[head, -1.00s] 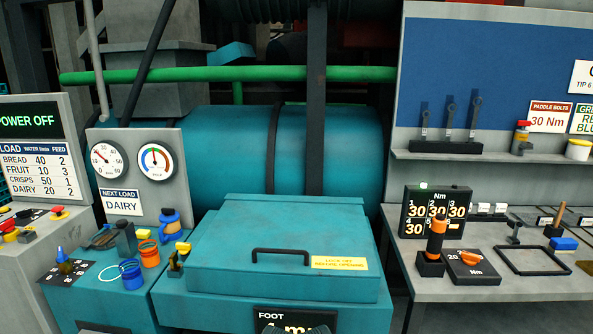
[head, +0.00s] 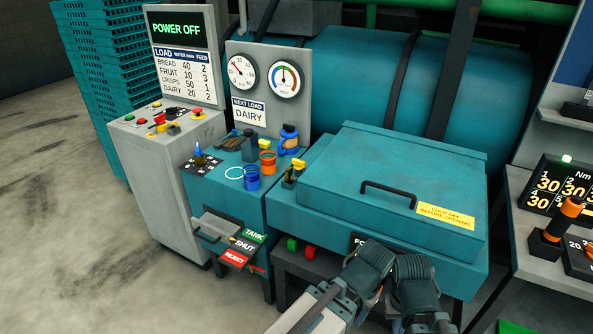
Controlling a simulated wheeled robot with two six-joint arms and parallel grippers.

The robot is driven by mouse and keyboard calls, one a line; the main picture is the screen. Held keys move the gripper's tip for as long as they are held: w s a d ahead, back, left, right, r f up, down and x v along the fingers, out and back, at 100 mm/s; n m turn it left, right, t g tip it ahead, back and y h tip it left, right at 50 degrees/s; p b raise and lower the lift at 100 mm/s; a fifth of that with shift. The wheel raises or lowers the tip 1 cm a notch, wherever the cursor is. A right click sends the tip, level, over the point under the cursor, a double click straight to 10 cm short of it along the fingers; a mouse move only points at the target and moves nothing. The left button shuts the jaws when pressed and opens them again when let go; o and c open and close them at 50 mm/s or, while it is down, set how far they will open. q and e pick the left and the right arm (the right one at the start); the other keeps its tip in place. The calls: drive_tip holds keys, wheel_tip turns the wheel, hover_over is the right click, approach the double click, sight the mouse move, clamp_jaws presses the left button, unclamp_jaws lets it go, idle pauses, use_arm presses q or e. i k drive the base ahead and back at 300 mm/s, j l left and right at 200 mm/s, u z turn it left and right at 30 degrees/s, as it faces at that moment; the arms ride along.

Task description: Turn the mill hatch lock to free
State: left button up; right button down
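The mill hatch lid (head: 340,190) is a closed teal cover with a black bar handle (head: 400,200) and a yellow "lock off before opening" label (head: 446,216). A small yellow and black piece (head: 294,172) stands at the lid's left edge and looks like the hatch lock; its exact setting is too small to read. Dark joints and a pale link of my two arms show at the bottom, in front of the hatch. No gripper fingertips can be made out, and nothing of mine touches the lock.
A control cabinet (head: 158,165) with buttons stands left of the mill; its screen (head: 180,30) reads POWER OFF. A bench (head: 545,250) is on the right. Open floor (head: 60,200) lies left.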

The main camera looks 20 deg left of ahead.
sight(298, 164)
drive_tip(key=i+j, duration=0.1)
drive_tip(key=j, duration=0.35)
drive_tip(key=i+j, duration=0.1)
drive_tip(key=j, duration=0.3)
drive_tip(key=i+j+z, duration=0.1)
drive_tip(key=j, duration=0.35)
